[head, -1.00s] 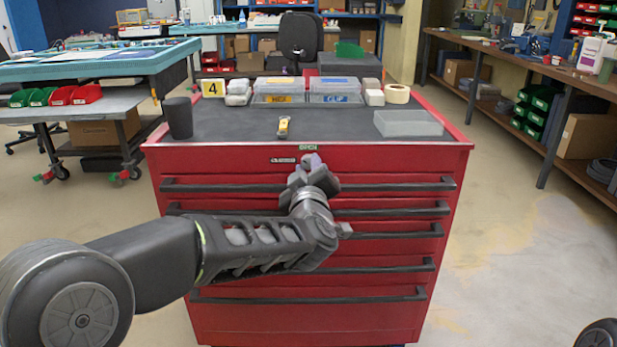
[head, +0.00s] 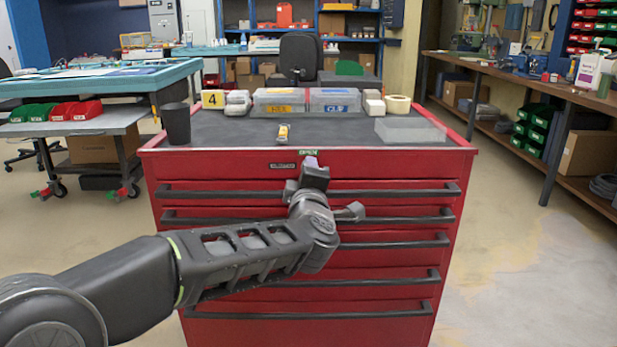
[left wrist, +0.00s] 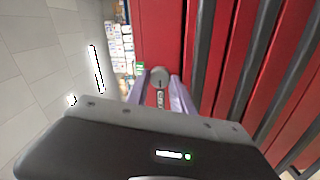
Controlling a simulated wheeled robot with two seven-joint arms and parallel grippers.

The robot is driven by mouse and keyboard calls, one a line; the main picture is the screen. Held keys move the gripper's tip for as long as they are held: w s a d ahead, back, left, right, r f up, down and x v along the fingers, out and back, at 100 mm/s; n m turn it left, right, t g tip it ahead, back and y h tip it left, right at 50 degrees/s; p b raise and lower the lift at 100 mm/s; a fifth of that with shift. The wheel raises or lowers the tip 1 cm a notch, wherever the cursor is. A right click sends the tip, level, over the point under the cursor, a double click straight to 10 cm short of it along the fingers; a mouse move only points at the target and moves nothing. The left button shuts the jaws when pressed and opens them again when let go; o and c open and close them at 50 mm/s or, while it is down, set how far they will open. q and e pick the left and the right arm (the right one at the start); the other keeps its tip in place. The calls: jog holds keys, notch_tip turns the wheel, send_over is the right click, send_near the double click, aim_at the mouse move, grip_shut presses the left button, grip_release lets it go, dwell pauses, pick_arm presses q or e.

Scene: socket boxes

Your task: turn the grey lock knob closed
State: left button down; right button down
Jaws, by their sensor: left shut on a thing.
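The grey lock knob (left wrist: 159,76) is on the red front of the tool cabinet, between the two pale purple fingers of my left gripper (left wrist: 160,92) in the left wrist view. The gripper is shut on it. In the head view my left gripper (head: 312,165) is at the upper front of the cabinet (head: 230,164), just below the top edge, and hides the knob. A green label (head: 309,152) reading OPEN sits just above the gripper. It also shows beside the knob in the left wrist view (left wrist: 139,68). My right gripper is not in view.
Black drawer handles (head: 400,191) run across the front below the gripper. On the cabinet top stand a black cup (head: 176,124), a small yellow object (head: 283,133), clear bins (head: 335,101), a translucent tray (head: 410,130) and a tape roll (head: 398,104).

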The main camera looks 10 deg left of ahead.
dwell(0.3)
pick_arm(q)
jog(key=c, duration=1.1)
grip_release()
jog(key=p+v, duration=0.1)
jog(key=v, duration=0.6)
jog(key=shift+s, duration=0.4)
jog(key=shift+d, duration=0.1)
